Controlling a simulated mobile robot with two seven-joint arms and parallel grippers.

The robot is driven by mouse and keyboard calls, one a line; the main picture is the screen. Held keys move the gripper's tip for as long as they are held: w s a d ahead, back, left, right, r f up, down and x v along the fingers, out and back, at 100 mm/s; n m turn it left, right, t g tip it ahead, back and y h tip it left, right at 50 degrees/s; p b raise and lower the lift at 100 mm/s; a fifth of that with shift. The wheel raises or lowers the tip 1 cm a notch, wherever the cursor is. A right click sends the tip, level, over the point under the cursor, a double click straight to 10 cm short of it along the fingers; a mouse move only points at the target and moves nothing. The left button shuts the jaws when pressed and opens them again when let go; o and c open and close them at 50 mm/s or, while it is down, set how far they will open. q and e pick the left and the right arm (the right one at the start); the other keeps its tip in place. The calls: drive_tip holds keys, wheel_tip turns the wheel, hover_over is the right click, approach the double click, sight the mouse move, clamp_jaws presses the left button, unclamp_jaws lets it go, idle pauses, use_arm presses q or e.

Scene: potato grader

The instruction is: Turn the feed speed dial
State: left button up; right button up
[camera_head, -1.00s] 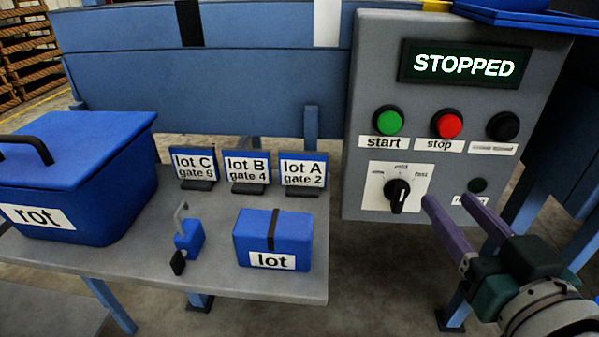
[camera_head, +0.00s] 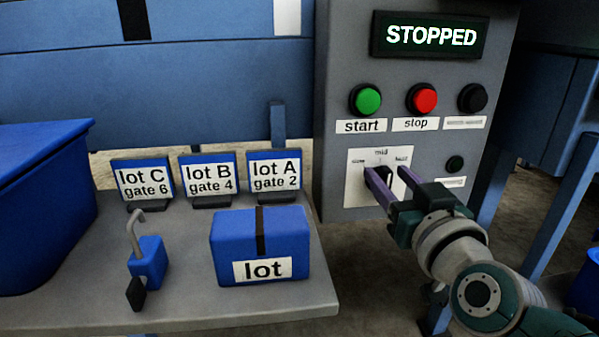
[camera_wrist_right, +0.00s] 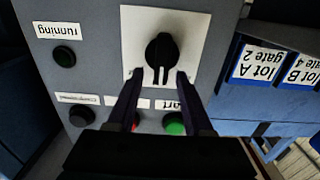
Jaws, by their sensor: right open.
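The feed speed dial is a black knob on a white scale plate (camera_head: 352,190) on the grey control panel; the plate has a "mid" mark at the top. In the head view my right gripper (camera_head: 386,174) is in front of the plate and mostly hides the knob. In the right wrist view the black dial (camera_wrist_right: 160,50) shows clearly, with the open fingertips of my right gripper (camera_wrist_right: 160,77) at either side of its near end. A gap shows between each fingertip and the knob. My left gripper is not in view.
Above the dial are a green start button (camera_head: 366,100), a red stop button (camera_head: 422,98) and a display (camera_head: 430,36) reading "STOPPED". A small dark lamp (camera_head: 455,164) is right of the dial.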

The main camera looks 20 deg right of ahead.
drive_tip(key=shift+w, duration=0.15)
drive_tip(key=shift+c, duration=0.3)
clamp_jaws()
